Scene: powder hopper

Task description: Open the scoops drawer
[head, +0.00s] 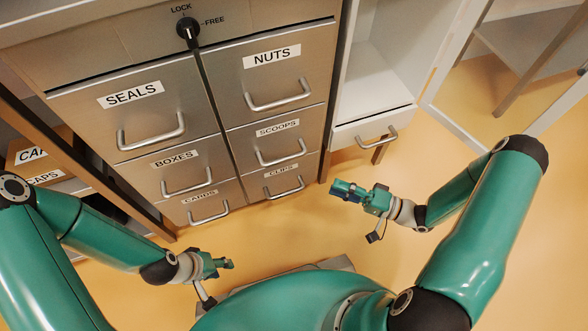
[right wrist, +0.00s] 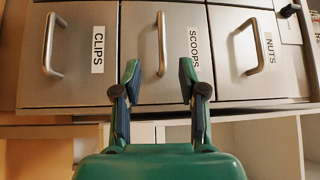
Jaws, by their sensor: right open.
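The scoops drawer (head: 249,137) is in the right column of the metal cabinet, below NUTS and above CLIPS, and looks shut. Its bar handle (head: 281,156) also shows in the right wrist view (right wrist: 162,45). My right gripper (head: 336,188) is open and empty, in front of the cabinet and right of the drawer. In the right wrist view the handle lies beyond the fingertips (right wrist: 159,75), lined up between them, with the bar running along the gap. My left gripper (head: 230,264) is low, in front of the cards drawer, and its jaw opening is too small to read.
A black knob (head: 188,29) marked LOCK and FREE sits above the drawers; its setting is unclear. The seals drawer (head: 160,110) and nuts drawer (head: 240,85) look shut. A white unit (head: 372,92) with a handled drawer stands right. Open floor lies before the cabinet.

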